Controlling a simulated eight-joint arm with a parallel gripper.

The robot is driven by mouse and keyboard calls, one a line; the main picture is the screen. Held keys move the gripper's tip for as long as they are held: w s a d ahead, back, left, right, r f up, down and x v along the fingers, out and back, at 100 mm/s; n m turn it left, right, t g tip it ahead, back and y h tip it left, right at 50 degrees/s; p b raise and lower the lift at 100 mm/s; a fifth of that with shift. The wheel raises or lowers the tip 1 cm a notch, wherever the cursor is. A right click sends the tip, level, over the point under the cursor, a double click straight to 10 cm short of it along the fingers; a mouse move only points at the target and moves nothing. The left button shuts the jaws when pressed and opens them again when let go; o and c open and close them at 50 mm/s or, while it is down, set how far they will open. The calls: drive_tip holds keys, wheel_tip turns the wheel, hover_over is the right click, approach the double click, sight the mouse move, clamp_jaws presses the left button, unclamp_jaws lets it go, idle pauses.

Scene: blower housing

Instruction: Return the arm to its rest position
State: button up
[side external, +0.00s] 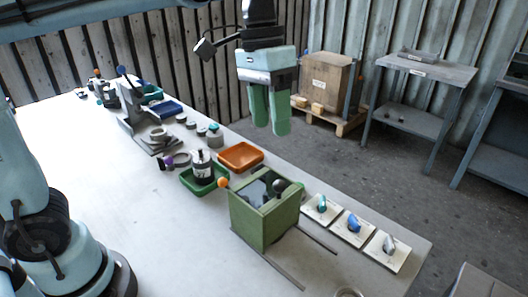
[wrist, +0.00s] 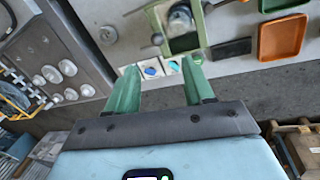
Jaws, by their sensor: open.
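My gripper (side external: 268,112) hangs in the air with its two green fingers pointing down, high above the far edge of the table. Its fingers are apart with nothing between them, as the wrist view (wrist: 158,75) also shows. The green blower housing (side external: 262,222) stands on the table below and to the front of the gripper, clear of it. Grey parts and a dark round knob show in its open top. In the wrist view the housing (wrist: 156,22) is at the top, beyond the fingertips.
An orange tray (side external: 260,163) and a green tray (side external: 187,184) holding a dark bottle (side external: 203,165) stand behind the housing. Several white tiles with small parts (side external: 352,228) lie to its right. The table's left front (side external: 130,215) is bare. A carton (side external: 325,80) stands on a floor pallet.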

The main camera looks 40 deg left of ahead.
drive_tip(key=s+a+f+n+t+y, duration=0.2)
drive_tip(key=s+a+f+t, duration=0.4)
drive_tip(key=a+f, duration=0.4)
drive_tip(key=shift+a+f+t, duration=0.25)
drive_tip(key=shift+f+t, duration=0.45)
drive_tip(key=shift+f, duration=0.1)
